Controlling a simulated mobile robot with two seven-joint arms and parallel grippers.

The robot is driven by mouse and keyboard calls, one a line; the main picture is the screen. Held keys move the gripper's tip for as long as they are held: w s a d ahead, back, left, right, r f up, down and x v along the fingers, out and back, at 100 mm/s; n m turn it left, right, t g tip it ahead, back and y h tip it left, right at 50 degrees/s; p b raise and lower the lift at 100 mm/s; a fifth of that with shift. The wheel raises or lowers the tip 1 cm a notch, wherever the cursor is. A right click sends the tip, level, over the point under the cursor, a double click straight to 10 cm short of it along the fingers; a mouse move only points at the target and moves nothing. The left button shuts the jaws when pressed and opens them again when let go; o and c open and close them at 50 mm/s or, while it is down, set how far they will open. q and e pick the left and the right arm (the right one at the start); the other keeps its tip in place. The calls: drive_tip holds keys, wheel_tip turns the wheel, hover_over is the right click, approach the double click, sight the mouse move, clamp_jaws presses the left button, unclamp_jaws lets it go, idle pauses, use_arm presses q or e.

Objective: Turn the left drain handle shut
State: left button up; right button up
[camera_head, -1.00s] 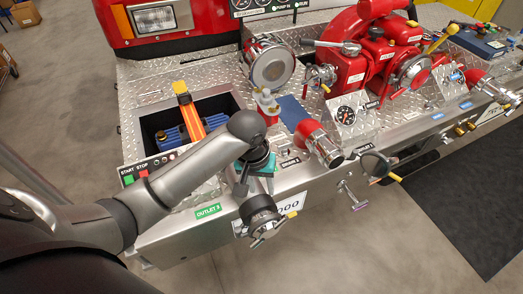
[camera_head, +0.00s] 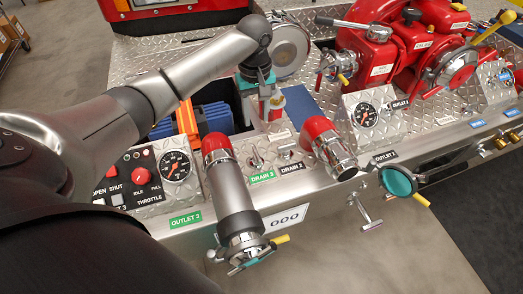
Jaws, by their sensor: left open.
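The left drain handle (camera_head: 256,157), a small metal lever, stands on the silver front panel above a green DRAIN 3 label (camera_head: 262,177). A second small metal drain handle (camera_head: 288,152) is just to its right, above a black drain label. My left gripper (camera_head: 267,108) points down from a teal collar, above and behind the left drain handle in the picture, apart from it. It is open, and its fingers are small and partly blend with the parts behind. My right gripper is not in view.
A red-topped outlet pipe (camera_head: 230,185) rises left of the handles. Another red-collared outlet (camera_head: 330,147) is to the right. A throttle panel (camera_head: 150,180) is at the left. A blue block (camera_head: 216,119) sits in the recess behind. Red pump body (camera_head: 400,45) fills the upper right.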

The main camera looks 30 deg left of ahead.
sight(257, 153)
use_arm(q)
wheel_tip(257, 153, down, 15)
drive_tip(key=b, duration=0.4)
drive_tip(key=shift+s, duration=0.15)
clamp_jaws()
idle(0.5)
